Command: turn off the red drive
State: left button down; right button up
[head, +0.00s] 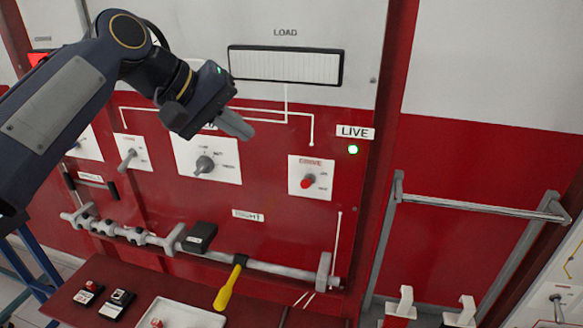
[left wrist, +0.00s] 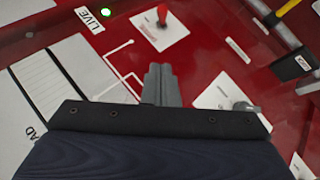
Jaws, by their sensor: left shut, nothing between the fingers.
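The red drive is a red knob (head: 307,181) on a white plate (head: 322,165) at the right of the red panel. A lit green lamp (head: 353,150) under a LIVE label (head: 355,132) is up and right of it. In the left wrist view the red knob (left wrist: 162,17) is at the top, beyond the fingertips, with the green lamp (left wrist: 106,12) to its left. My left gripper (head: 246,133) is shut and empty, up and left of the red knob and apart from it. It also shows in the left wrist view (left wrist: 160,72). My right gripper is not in view.
A grey knob (head: 204,164) on a white plate is below my left gripper, and a grey lever (head: 127,159) is further left. A grey rail (head: 250,264) with a black box (head: 199,237) and a yellow-handled tool (head: 228,288) runs below. A towel-bar-like handle (head: 480,208) is at right.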

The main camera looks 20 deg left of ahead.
pick_arm(q)
send_near(290, 170)
jog(key=d, duration=0.2)
jog(key=d+f, duration=0.1)
jog(key=d, duration=0.1)
jog(key=shift+w+d+p, duration=0.1)
jog(key=shift+w+p, duration=0.2)
jog(key=shift+p, duration=0.1)
jog(key=shift+s+d+f, duration=0.25)
jog(key=shift+d+f, duration=0.35)
jog(key=shift+s+d+f, duration=0.2)
jog(key=shift+d+f, duration=0.4)
jog(key=f+t+b, duration=0.1)
jog(key=b, duration=0.4)
jog(key=s+m+t+b, duration=0.1)
jog(key=t+b, duration=0.1)
jog(key=b, duration=0.3)
jog(key=s+f+t+h+b, duration=0.1)
jog(key=t+b, duration=0.1)
jog(key=b, duration=0.3)
jog(key=shift+f+m, duration=0.4)
